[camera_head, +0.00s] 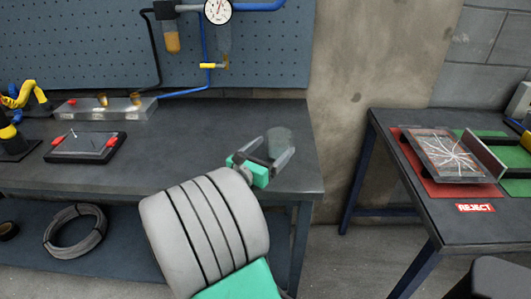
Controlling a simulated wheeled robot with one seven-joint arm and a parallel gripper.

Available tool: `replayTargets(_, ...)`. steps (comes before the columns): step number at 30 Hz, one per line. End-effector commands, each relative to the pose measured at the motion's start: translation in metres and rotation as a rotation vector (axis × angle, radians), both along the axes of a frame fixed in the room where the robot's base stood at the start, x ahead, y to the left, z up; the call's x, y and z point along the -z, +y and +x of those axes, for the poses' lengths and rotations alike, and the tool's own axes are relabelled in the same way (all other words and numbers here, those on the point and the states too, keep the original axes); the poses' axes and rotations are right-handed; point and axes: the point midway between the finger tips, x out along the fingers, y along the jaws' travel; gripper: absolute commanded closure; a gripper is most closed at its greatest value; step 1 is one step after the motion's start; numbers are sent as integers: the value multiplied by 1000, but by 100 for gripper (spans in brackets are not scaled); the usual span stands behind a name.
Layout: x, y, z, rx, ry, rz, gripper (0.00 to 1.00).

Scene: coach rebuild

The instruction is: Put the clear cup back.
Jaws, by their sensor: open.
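A clear cup (281,141), see-through and faintly grey, stands upright near the right end of the dark workbench (215,130). My gripper (270,153) reaches over the bench's right part from below, its fingers open on either side of the cup's lower part. The cup's base is partly hidden by the fingers, and I cannot tell whether they touch it. On the pegboard (110,40) behind hang an amber bowl (172,42) and a clear bowl below a round gauge (218,10).
A metal manifold block (105,108) and a black tray with red clips (84,147) lie on the bench's left. At right, a separate table holds a cracked panel (446,153) on a red mat, with a REJECT label (474,208). A gap separates the tables.

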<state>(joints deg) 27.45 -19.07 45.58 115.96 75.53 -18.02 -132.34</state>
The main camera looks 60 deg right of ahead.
Motion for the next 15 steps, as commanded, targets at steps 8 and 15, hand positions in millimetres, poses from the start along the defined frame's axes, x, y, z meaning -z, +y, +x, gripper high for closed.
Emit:
replayTargets(8,0,45,4,-2,0,-1,16)
replayTargets(15,0,47,3,1,0,0,16)
